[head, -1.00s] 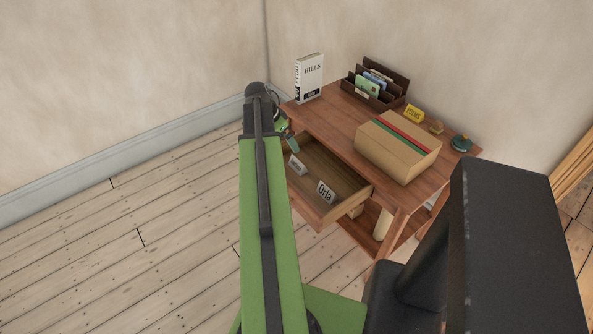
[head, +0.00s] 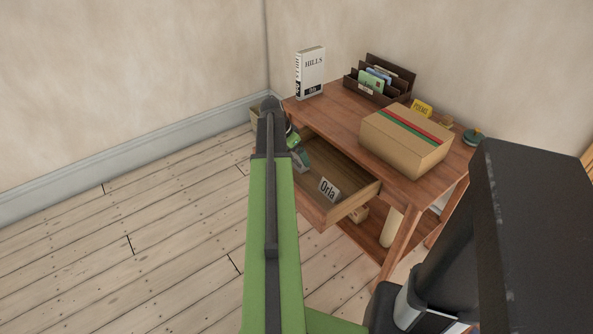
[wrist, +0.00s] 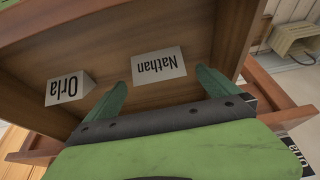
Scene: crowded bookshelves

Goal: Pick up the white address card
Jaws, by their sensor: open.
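Two white cards stand in the open drawer (head: 345,192). The card reading "Orla" (head: 329,189) is at the drawer's front and also shows in the wrist view (wrist: 68,88). I cannot tell from the lettering which one is the address card. In the head view, my gripper (head: 301,157) is at the drawer's left end.
The wooden desk (head: 341,118) holds a cardboard box (head: 405,143), a "HILLS" book (head: 311,73), a dark letter rack (head: 378,80) and a yellow block (head: 421,108). The drawer's walls surround the cards. A basket (wrist: 296,40) stands on the floor beyond the desk.

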